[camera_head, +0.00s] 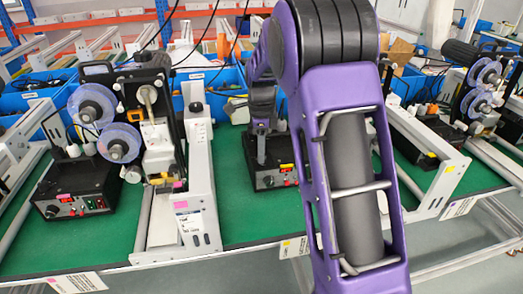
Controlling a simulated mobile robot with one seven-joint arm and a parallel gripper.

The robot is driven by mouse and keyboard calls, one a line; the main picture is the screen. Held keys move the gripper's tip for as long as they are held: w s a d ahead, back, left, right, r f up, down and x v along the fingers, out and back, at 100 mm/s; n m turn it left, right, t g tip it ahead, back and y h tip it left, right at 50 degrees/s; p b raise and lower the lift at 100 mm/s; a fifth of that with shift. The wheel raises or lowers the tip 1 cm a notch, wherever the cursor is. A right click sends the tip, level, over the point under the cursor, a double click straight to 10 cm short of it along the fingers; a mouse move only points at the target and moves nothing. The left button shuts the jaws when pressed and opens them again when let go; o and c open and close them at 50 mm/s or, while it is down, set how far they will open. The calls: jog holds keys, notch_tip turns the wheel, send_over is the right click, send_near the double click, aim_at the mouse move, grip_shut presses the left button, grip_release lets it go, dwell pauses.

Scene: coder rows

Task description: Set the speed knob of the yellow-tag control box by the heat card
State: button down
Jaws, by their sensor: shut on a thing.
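A black control box (275,177) with a lit red display and small front controls stands on the green bench in the middle. A small yellow tag (286,243) is on the white card (294,247) at the bench edge below it. My gripper (262,158) points down onto the top of this box and is shut on what appears to be its speed knob. The knob is hidden by the jaws, so its setting cannot be read. The heat card cannot be told apart with certainty, and the writing on the cards is too small to read.
A similar control box (75,190) stands at the left beside a reel machine (150,110), with a pink-tagged card (75,283) below. Another reel machine (480,85) is at the right. White frame rails (197,180) flank the middle box. Blue bins (212,90) line the back.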

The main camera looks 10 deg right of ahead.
jog(key=c, duration=0.9)
grip_release()
jog(key=shift+r, duration=0.1)
notch_tip(320, 180, up, 17)
jog(key=p, duration=0.2)
jog(key=shift+r, duration=0.15)
